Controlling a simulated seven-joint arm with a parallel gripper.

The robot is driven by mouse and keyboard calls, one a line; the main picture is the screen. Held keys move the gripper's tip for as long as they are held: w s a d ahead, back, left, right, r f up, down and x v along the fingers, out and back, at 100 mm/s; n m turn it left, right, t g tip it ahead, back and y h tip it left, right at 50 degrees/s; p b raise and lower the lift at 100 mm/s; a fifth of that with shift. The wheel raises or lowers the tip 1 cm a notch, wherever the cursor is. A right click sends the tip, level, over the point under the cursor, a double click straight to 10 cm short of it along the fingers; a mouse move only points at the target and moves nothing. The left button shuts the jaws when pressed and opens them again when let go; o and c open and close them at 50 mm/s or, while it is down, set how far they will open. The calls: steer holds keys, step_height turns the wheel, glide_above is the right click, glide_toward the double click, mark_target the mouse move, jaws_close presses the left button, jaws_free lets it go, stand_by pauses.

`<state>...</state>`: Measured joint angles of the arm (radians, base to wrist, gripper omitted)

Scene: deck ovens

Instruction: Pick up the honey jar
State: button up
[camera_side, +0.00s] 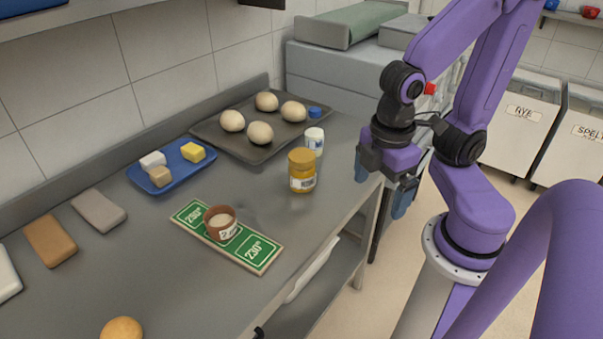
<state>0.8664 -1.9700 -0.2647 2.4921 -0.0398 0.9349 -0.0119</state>
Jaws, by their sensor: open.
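The honey jar (302,170) stands upright on the grey steel worktop, near its front edge. It is amber with a yellow lid and a white label. My gripper (380,190) is open and empty, to the right of the jar and apart from it, by the counter's front edge. Its blue-tipped fingers point down. Nothing hides the jar in this view.
A white jar (314,141) stands just behind the honey jar. A dark tray (208,131) of dough balls and a blue tray (140,181) of small blocks lie further back. A brown cup (219,224) sits on a green board (262,250). Worktop around the honey jar's front is clear.

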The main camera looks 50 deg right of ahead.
steer(key=w+f+n+t+h, duration=0.2)
steer(key=w+f+n+h, duration=0.1)
steer(key=w+n+h, duration=0.3)
steer(key=n+t+h, duration=0.5)
steer(key=n, duration=0.1)
glide_toward(300, 161)
steer(key=x, duration=0.9)
steer(key=shift+d, duration=0.1)
steer(key=shift+x, duration=2.65)
steer(key=c, duration=1.4)
steer(key=shift+r, duration=0.1)
